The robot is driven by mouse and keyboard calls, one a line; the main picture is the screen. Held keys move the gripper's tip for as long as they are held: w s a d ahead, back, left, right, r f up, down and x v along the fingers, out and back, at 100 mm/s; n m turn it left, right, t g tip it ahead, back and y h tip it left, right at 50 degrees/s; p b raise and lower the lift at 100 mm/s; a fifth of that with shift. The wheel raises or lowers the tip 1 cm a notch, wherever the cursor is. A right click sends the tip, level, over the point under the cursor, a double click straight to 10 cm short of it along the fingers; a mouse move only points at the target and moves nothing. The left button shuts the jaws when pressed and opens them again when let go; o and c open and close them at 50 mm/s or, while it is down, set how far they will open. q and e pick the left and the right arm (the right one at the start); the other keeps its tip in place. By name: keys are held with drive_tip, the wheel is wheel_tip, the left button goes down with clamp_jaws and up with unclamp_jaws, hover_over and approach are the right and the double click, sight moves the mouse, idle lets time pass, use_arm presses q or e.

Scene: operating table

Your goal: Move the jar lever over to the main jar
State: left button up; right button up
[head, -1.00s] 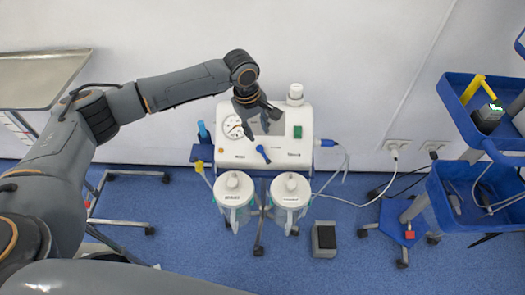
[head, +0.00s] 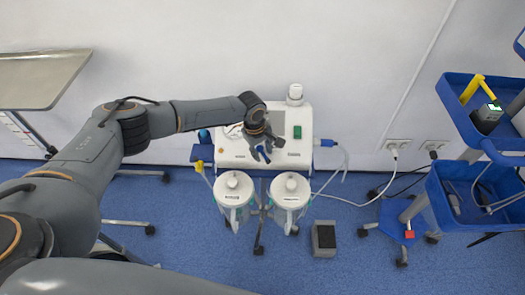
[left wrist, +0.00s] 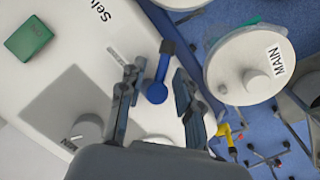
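The blue jar lever (left wrist: 158,88) is on the white suction machine's front (head: 234,152). Its round end lies between my left fingers in the left wrist view, and its dark tip points towards the upper right. My left gripper (left wrist: 152,90) is open around the lever, with gaps on both sides. In the head view my left gripper (head: 262,154) hides most of the lever. The main jar (head: 232,187) is the left one of two lidded jars below the machine. Its MAIN label shows in the left wrist view (left wrist: 252,65). My right gripper is out of view.
The second jar (head: 290,188) stands right of the main jar. A green switch (head: 297,132) is on the machine. White tubing and cables run right to wall sockets (head: 397,145). A blue cart (head: 470,190) stands at right and a metal tray (head: 40,78) at left.

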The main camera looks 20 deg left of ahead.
use_arm(q)
drive_tip(key=shift+f, duration=0.1)
clamp_jaws()
drive_tip(key=shift+s+d+r+m+p, duration=0.15)
drive_tip(key=shift+m+p, duration=0.35)
drive_tip(key=shift+p, duration=0.7)
drive_tip(key=shift+m+g+y+p, duration=0.4)
drive_tip(key=shift+m+y+p, duration=0.35)
drive_tip(key=shift+p, duration=0.2)
drive_tip(key=shift+m+y, duration=0.35)
drive_tip(key=shift+m, duration=0.4)
drive_tip(key=m+y, duration=0.2)
drive_tip(key=m, duration=0.1)
drive_tip(key=shift+s+a+f+p, duration=0.1)
drive_tip(key=shift+a+f+p, duration=0.1)
drive_tip(key=shift+a+p, duration=0.15)
drive_tip(key=m+y, duration=0.1)
drive_tip(key=m, duration=0.1)
drive_tip(key=m+y, duration=0.1)
drive_tip(key=m, duration=0.1)
drive_tip(key=shift+a+m+t+y, duration=0.3)
drive_tip(key=shift+a+m+t, duration=0.1)
drive_tip(key=shift+r, duration=0.1)
